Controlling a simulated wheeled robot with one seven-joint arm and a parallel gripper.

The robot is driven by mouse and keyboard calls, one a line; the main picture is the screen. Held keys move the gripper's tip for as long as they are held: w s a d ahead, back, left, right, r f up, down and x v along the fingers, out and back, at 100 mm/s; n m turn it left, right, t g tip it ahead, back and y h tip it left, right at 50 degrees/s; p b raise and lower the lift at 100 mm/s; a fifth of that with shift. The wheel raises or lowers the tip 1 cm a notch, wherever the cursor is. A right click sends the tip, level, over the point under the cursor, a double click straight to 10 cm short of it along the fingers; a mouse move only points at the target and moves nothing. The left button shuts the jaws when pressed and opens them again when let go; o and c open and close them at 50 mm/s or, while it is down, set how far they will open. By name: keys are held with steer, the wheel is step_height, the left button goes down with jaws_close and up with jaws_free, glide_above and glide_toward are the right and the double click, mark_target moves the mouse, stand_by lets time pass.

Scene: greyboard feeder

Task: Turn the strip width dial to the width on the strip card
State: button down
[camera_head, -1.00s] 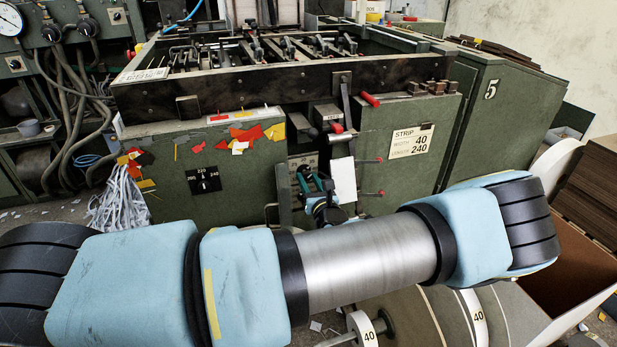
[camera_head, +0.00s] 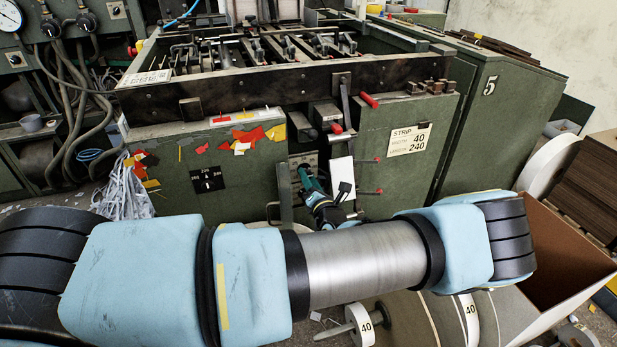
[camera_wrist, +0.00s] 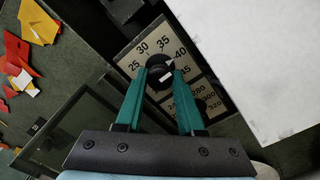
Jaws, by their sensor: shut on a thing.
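The strip card (camera_head: 408,138) on the green front reads 40 on its width line and 240 below. The strip width dial is a black knob (camera_wrist: 160,64) on a pale scale plate (camera_wrist: 141,51) marked 25 to 45. My gripper (camera_wrist: 160,74) has its teal fingers closed on either side of the knob. A white mark shows on the knob and seems to point toward the 40 side; its exact reading is unclear. In the head view my gripper (camera_head: 306,176) is at the recessed panel (camera_head: 304,159), and the knob cannot be made out there.
A second scale (camera_wrist: 207,97) with numbers such as 280 to 320 sits just below. A white sheet or plate (camera_wrist: 255,60) stands close on the right in the wrist view. A black dial plate (camera_head: 207,180), red-tipped levers (camera_head: 368,100) and paper scraps (camera_head: 245,140) are on the machine front.

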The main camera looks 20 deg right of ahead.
stand_by(0.4)
steer(key=c, duration=0.5)
jaws_free()
steer(key=shift+s, duration=0.1)
steer(key=s, duration=0.3)
steer(key=s+a+b, duration=0.1)
steer(key=s, duration=0.3)
steer(key=s+b, duration=0.1)
steer(key=s, duration=0.2)
steer(key=shift+s+a, duration=0.2)
steer(key=shift+s, duration=0.1)
